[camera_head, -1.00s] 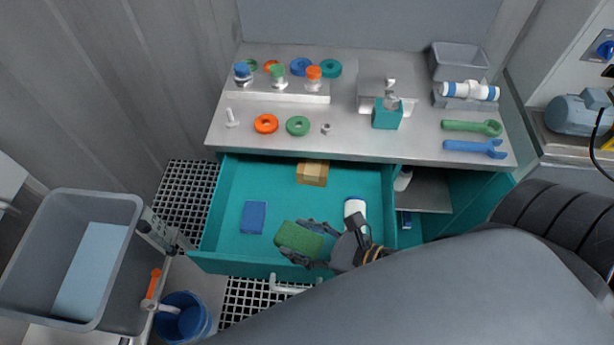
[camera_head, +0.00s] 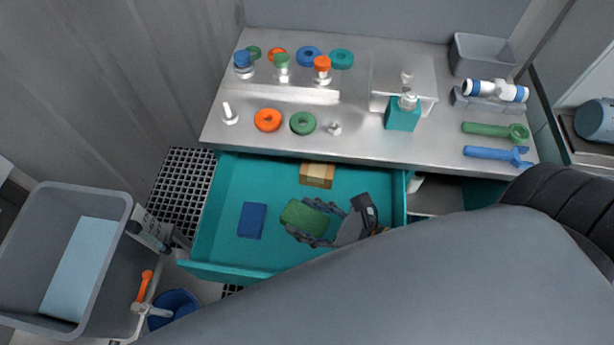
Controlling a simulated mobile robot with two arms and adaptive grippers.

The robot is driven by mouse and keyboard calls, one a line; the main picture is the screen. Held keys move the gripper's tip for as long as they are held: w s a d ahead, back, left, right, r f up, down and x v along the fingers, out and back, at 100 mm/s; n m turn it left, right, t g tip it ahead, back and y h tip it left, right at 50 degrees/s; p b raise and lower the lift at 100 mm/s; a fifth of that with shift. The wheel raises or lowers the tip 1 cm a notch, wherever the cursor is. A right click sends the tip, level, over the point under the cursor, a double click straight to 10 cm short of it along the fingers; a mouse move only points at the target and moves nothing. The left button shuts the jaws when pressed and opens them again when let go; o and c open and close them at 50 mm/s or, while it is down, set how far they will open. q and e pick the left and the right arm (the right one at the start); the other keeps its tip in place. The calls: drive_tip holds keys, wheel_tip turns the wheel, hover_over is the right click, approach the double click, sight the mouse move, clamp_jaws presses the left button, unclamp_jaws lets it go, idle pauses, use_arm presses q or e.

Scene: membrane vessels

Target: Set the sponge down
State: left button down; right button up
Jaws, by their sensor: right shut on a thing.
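The green sponge (camera_head: 304,217) is over the open teal drawer, between the fingers of my right gripper (camera_head: 311,222). The right gripper is shut on it, with one finger along its far side and one along its near side. I cannot tell whether the sponge touches the drawer floor. My right arm comes in from the lower right and hides the drawer's near right corner.
The open drawer (camera_head: 225,268) also holds a blue block (camera_head: 251,220) and a tan box (camera_head: 317,175). Clear floor lies between them. The steel worktop (camera_head: 270,148) stands behind, with rings, wrenches and bottles. A grey bin (camera_head: 110,240) stands at left.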

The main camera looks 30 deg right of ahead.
drive_tip(key=f, duration=0.1)
drive_tip(key=f+b, duration=0.2)
drive_tip(key=shift+w+d+f, duration=0.2)
drive_tip(key=shift+w+f, duration=0.1)
drive_tip(key=shift+f, duration=0.05)
drive_tip(key=w+f, duration=0.3)
drive_tip(key=w, duration=0.5)
hover_over(288, 194)
drive_tip(key=s, duration=0.3)
drive_tip(key=f, duration=0.5)
drive_tip(key=shift+w+a+f, duration=0.2)
drive_tip(key=shift+a+f, duration=0.1)
drive_tip(key=shift+a, duration=0.1)
drive_tip(key=shift+w+f, duration=0.4)
drive_tip(key=shift+f, duration=1.75)
drive_tip(key=shift+f, duration=0.1)
drive_tip(key=o, duration=0.7)
drive_tip(key=shift+c, duration=0.2)
